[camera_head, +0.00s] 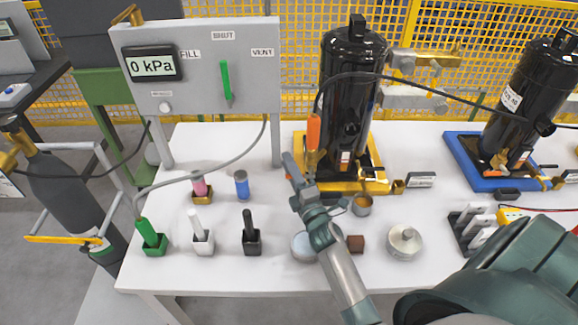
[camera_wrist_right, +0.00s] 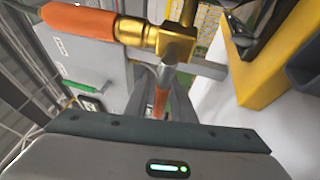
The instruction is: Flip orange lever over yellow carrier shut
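The yellow carrier (camera_head: 376,187) holds a black compressor (camera_head: 346,100) on the white table. At its left front corner, a thick orange handle (camera_head: 313,132) stands upright. In the right wrist view this handle (camera_wrist_right: 80,20) joins a brass block (camera_wrist_right: 178,44). A thin grey rod with an orange sleeve (camera_wrist_right: 160,103) runs from that block to between my right gripper's fingers. I cannot tell which orange part is the lever. My right gripper (camera_head: 291,173) is beside the carrier's left front corner. Whether its fingers press on the sleeve is unclear. My left gripper is out of view.
A grey gauge panel (camera_head: 205,112) reading 0 kPa stands at the back left, its hose curving forward. Colored tools in holders stand left of my right arm. A brass cup (camera_head: 362,204), a round metal part (camera_head: 404,243) and a blue carrier (camera_head: 466,168) with another compressor are to the right.

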